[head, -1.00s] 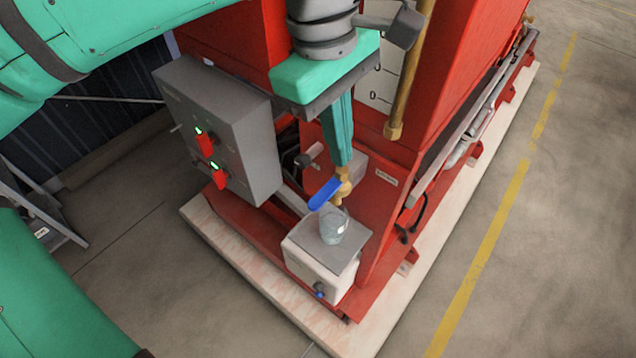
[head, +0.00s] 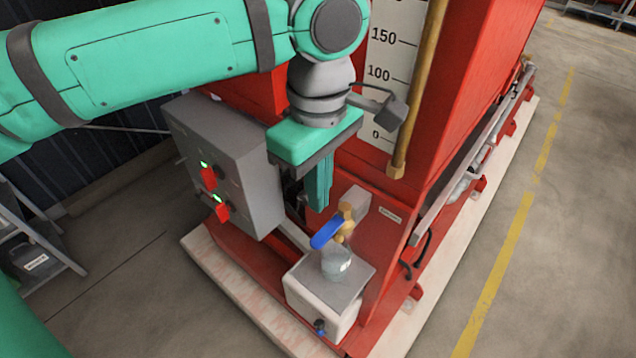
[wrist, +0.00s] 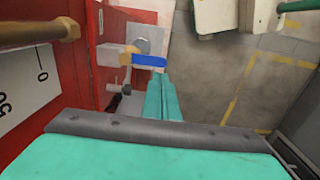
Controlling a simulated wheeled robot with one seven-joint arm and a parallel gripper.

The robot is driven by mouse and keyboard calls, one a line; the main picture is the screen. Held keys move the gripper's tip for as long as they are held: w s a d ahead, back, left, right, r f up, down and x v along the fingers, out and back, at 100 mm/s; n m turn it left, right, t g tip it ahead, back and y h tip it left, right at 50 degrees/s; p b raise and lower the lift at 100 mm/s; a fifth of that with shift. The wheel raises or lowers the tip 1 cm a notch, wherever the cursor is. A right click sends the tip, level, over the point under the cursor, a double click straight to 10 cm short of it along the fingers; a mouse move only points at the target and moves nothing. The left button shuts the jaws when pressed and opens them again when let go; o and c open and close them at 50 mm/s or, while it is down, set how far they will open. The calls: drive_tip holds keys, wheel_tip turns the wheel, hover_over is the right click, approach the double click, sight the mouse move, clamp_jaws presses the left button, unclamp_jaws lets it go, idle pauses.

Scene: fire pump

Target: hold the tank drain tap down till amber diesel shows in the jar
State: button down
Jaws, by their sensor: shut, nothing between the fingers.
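The drain tap has a brass body (head: 347,217) and a blue lever (head: 326,232) on the red tank. The lever also shows in the wrist view (wrist: 149,61), just beyond my fingertips. A small clear jar (head: 336,264) stands under the tap. Its contents look pale grey-blue, with no amber visible. My gripper (head: 317,208) points down with its teal fingers closed together and empty. In the head view its tips are above and slightly left of the lever, with a small gap. The closed fingers also show in the wrist view (wrist: 159,80).
The jar stands on a white box with a grey top (head: 352,284). A grey control panel (head: 228,160) with red switches is close left of my gripper. A brass pipe (head: 418,100) and level scale (head: 385,75) are at its right. Open floor (head: 440,300) lies right.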

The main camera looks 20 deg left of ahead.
sight(318, 239)
wheel_tip(318, 239, down, 10)
drive_tip(key=shift+r, duration=0.1)
idle(0.4)
drive_tip(key=shift+w, duration=0.1)
